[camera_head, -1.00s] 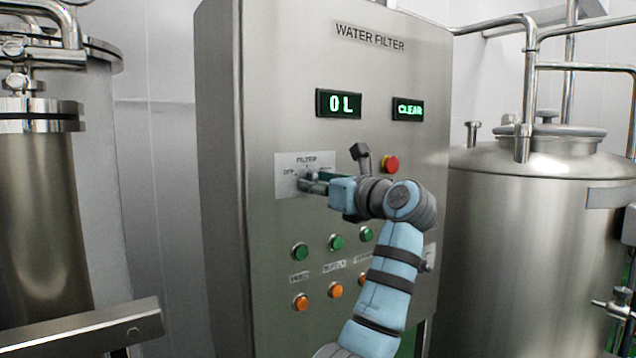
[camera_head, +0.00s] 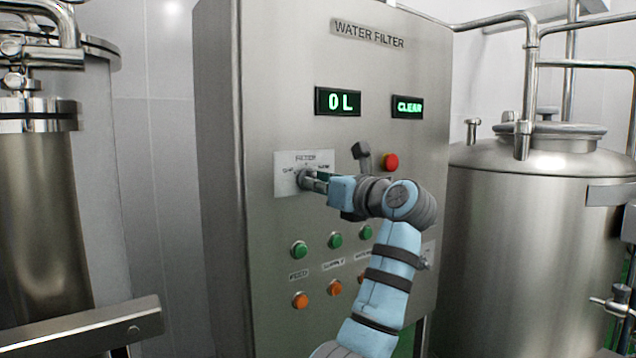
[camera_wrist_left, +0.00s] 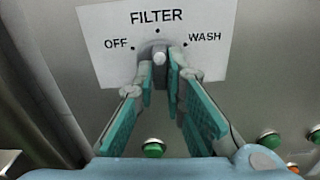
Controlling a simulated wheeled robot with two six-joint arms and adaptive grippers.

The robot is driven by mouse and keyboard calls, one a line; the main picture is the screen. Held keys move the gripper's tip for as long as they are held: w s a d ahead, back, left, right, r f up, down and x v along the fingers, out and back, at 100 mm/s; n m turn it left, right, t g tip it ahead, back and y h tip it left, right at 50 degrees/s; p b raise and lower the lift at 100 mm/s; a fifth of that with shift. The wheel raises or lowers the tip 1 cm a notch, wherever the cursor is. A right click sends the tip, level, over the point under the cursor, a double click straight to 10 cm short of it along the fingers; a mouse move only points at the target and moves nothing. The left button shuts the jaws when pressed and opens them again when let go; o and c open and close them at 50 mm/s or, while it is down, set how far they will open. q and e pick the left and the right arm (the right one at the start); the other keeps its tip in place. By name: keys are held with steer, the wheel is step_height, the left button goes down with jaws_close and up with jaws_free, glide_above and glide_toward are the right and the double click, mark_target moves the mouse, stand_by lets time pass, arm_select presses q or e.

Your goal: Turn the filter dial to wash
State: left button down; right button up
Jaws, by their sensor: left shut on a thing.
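The filter dial (camera_head: 303,179) is a small grey knob on a white label plate (camera_head: 285,163) on the cabinet front. In the left wrist view the dial (camera_wrist_left: 160,58) sits below the word FILTER, between OFF on the left and WASH on the right, with a dot at each word and one at the top. My left gripper (camera_head: 312,182) is at the dial, its teal-padded fingers (camera_wrist_left: 162,78) on either side of the knob and shut on it. The fingers partly hide the knob, so its pointing direction is unclear. My right gripper is not in view.
The steel WATER FILTER cabinet (camera_head: 270,60) shows 0 L and CLEAR on its displays. A red button (camera_head: 391,162) is just above my arm. Green (camera_head: 299,250) and orange (camera_head: 300,300) buttons lie below. Steel tanks stand left and right.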

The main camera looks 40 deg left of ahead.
arm_select(q)
steer(key=shift+s+r+m+p, duration=0.1)
steer(key=shift+m+p, duration=4.25)
steer(key=shift+m, duration=1.25)
steer(key=c, duration=1.7)
jaws_free()
steer(key=shift+o, duration=0.2)
steer(key=v, duration=1.2)
